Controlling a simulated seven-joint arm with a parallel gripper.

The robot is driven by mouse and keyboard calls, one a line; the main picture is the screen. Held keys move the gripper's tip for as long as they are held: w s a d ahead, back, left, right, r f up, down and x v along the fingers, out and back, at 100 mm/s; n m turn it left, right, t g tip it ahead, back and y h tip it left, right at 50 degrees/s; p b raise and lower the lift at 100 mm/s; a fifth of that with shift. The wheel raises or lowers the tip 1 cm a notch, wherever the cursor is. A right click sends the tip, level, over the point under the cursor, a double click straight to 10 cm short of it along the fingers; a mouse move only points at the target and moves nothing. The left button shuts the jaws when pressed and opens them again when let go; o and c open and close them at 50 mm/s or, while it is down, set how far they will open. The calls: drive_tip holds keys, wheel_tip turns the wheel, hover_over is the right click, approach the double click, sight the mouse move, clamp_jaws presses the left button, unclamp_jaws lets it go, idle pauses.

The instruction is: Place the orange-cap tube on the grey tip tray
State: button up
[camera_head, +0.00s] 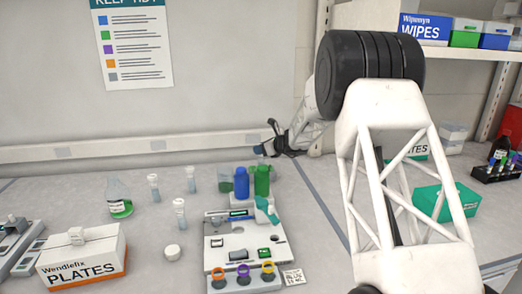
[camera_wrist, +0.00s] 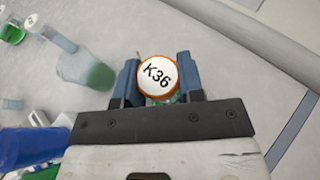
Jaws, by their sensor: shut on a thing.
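The orange-cap tube (camera_wrist: 157,74) shows end-on in the wrist view, with a white cap top marked K36 and an orange rim. My gripper (camera_wrist: 159,88) is shut on it, with one blue finger on each side; its body is mostly hidden below the cap. In the head view my gripper (camera_head: 265,149) is small, held above the back of the bench near the wall; the tube cannot be made out there. I cannot identify the grey tip tray for certain in either view.
Blue (camera_head: 241,182) and green (camera_head: 262,180) bottles stand behind a white instrument (camera_head: 225,258). A ringed rack (camera_head: 243,281) is in front. A PLATES box (camera_head: 82,258) and grey equipment (camera_head: 14,243) stand left. A green box (camera_head: 446,202) is at right.

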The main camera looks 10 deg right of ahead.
drive_tip(key=shift+f, duration=0.3)
drive_tip(key=o, duration=0.9)
drive_tip(key=shift+r, duration=0.15)
drive_tip(key=shift+s+d+r, duration=0.2)
drive_tip(key=shift+s+d, duration=0.1)
drive_tip(key=v, duration=1.1)
drive_tip(key=shift+s+r, duration=0.1)
